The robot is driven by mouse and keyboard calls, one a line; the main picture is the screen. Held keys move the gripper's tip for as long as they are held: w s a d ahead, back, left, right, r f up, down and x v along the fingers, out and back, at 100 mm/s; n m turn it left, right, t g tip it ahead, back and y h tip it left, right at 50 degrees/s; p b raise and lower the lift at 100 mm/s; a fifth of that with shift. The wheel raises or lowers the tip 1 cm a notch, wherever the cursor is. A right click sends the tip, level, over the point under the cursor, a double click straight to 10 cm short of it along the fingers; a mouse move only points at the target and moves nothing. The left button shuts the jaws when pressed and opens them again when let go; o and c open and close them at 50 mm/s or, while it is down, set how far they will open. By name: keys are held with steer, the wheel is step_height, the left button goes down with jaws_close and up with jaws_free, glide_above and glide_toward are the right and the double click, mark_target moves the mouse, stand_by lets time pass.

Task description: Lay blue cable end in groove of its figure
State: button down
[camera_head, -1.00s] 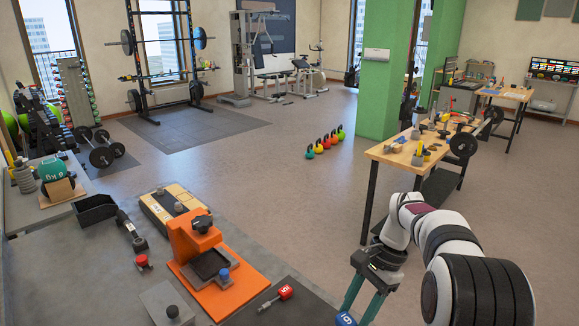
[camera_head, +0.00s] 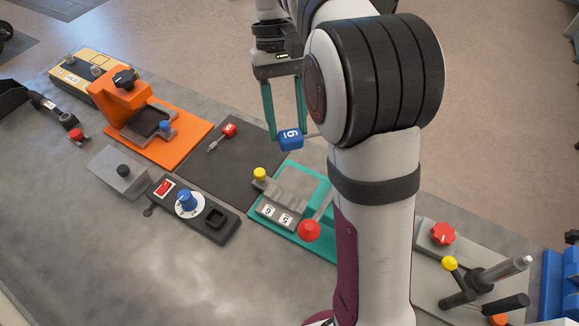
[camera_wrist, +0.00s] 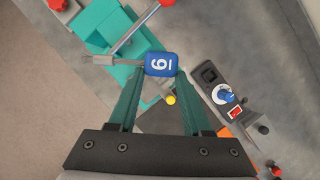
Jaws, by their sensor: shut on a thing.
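My gripper (camera_head: 290,138) is shut on a blue block (camera_head: 291,140) with a white underlined figure, a 6 or 9; it is the cable end. In the wrist view the blue block (camera_wrist: 160,64) sits between the fingertips, and a thin grey shaft points left from it. It appears raised, beyond the dark mat's far right edge. The teal fixture (camera_head: 289,246) lies nearer the camera, with a grey block (camera_head: 292,184), figure plates reading about 6 and 5 (camera_head: 277,215), a yellow knob and a red-knobbed lever (camera_head: 309,230). My arm hides its right part. The grooves are not clear.
A red cable end (camera_head: 229,130) lies on the dark mat (camera_head: 235,165). An orange stand (camera_head: 180,145), a grey wedge (camera_head: 118,172) and a black dial box (camera_head: 200,217) stand left. A lever unit (camera_head: 480,285) stands right. The front table is clear.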

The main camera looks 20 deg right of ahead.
step_height(320, 180, down, 8)
steer(key=w+m+y, duration=0.2)
steer(key=m+y, duration=0.1)
steer(key=m, duration=0.4)
steer(key=m+t, duration=0.8)
steer(key=m, duration=1.2)
glide_above(295, 177)
steer(key=s, duration=0.1)
step_height(295, 177, down, 10)
steer(key=shift+d+f, duration=0.25)
steer(key=shift+d, duration=0.2)
steer(key=shift+s+f, duration=0.1)
steer(key=shift+s, duration=0.05)
steer(key=shift+f, duration=2.6)
steer(key=shift+f, duration=0.75)
